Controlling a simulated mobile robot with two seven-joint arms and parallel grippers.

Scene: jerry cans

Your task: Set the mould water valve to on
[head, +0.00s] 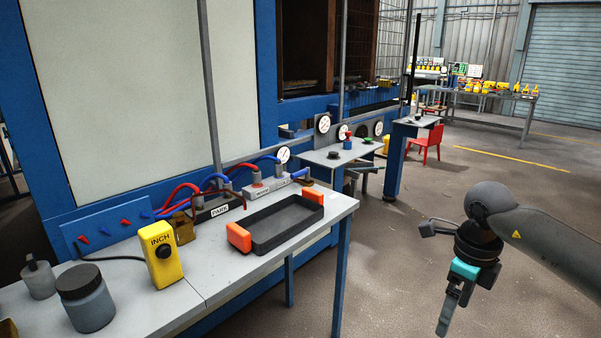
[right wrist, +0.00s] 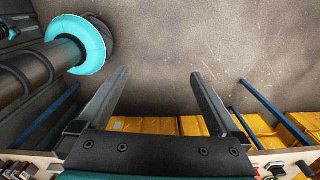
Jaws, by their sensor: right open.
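A grey block (head: 268,188) with a small label too small to read sits at the back of the near bench, with red and blue hoses near it. A red part (head: 257,184) is on its left and a blue handle (head: 299,174) at its right end. This looks like the mould water valve, but I cannot read its setting. My right gripper (head: 447,316) hangs over the floor, well right of the bench and apart from it. In the right wrist view its two fingers (right wrist: 160,78) are spread with nothing between them. My left gripper is not in view.
The near bench (head: 235,262) holds a black tray with orange handles (head: 285,222), a yellow INCH box (head: 160,254), a grey jar (head: 86,298) and a hose panel (head: 108,228). A small table (head: 325,157) stands behind. The floor (head: 400,270) right of the bench is clear.

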